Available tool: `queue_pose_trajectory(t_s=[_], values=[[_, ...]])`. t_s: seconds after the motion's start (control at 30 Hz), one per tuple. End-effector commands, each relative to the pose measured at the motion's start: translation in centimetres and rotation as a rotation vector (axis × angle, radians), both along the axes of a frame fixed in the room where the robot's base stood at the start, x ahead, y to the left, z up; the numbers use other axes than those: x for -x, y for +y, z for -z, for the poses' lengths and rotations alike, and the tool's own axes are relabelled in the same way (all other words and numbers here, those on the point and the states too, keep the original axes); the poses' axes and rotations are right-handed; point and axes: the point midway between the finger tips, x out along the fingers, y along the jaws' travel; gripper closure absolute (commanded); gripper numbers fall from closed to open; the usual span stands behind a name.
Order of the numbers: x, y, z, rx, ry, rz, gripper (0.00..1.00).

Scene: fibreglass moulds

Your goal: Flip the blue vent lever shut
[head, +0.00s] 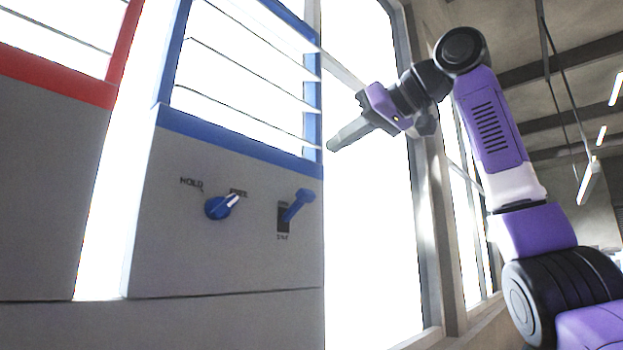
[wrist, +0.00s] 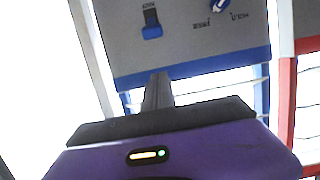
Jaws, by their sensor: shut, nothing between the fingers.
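The blue vent lever (head: 298,205) sticks out and up from a dark slot on the grey front panel of the blue-framed unit. It also shows in the wrist view (wrist: 152,28), near the top, where the picture is upside down. My gripper (head: 332,146) is shut and empty, to the upper right of the lever and apart from it in the head view. In the wrist view my shut gripper (wrist: 158,78) points toward the panel's blue edge, with the lever beyond its tips. The label below the slot is too small to read surely.
A blue knob (head: 218,207) with a white pointer sits left of the lever, beside a "HOLD" label. Blue-framed slats (head: 240,143) rise above the panel. A red-framed unit (head: 60,76) stands at the left. Bright windows lie behind my arm.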

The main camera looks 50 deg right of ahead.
Motion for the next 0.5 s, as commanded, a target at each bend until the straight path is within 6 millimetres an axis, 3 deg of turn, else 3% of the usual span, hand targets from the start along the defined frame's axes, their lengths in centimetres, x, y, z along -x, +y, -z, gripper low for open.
queue_pose_trajectory(t_s=[0.23,0.5], values=[[-1.3,0.1,0.4,0.000,-0.001,-0.001,1.00],[-6.0,0.2,1.7,-0.001,0.001,0.000,1.00]])
